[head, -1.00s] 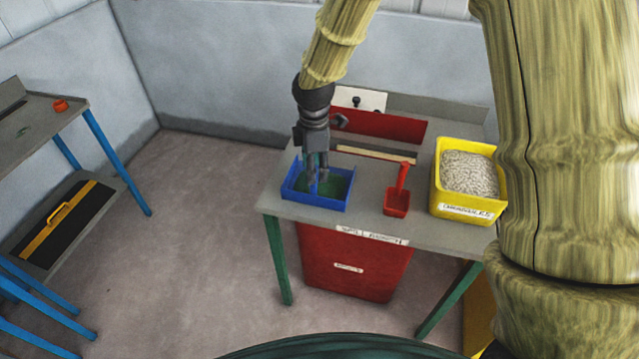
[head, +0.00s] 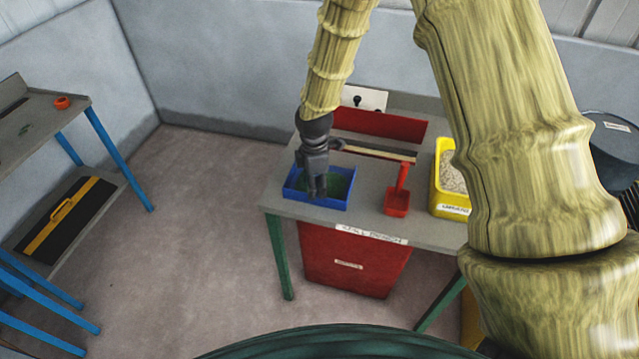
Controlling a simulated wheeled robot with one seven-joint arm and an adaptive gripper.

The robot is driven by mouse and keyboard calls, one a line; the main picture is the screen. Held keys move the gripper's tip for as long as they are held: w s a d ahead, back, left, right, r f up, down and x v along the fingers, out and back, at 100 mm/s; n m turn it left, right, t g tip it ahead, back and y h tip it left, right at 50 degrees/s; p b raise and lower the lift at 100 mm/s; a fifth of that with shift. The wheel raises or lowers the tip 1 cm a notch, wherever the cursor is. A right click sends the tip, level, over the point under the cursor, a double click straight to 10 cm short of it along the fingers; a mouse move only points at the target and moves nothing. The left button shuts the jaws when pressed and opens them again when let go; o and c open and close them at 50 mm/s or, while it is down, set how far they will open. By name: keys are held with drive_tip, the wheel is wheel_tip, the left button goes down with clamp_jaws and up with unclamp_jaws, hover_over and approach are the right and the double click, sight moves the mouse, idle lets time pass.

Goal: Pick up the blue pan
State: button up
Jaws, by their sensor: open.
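The blue pan (head: 333,204) is a shallow rectangular tray with green contents, resting on the left end of the grey bench (head: 370,220) in the head view. My gripper (head: 317,198) points down over the pan. Its fingers overlap the pan's near side and hide part of the rim. The fingers are open, though the gap between them is hard to see from here. I cannot tell whether the fingertips touch the pan.
A red scoop (head: 397,202) stands right of the pan, and a yellow granule bin (head: 450,210) sits further right, partly hidden by my arm. A wood-edged brush (head: 375,152) lies behind. A red bin (head: 345,262) stands under the bench. Open floor (head: 200,230) lies left.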

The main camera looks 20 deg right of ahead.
drive_tip(key=shift+f, duration=0.2)
clamp_jaws()
drive_tip(key=shift+r, duration=0.2)
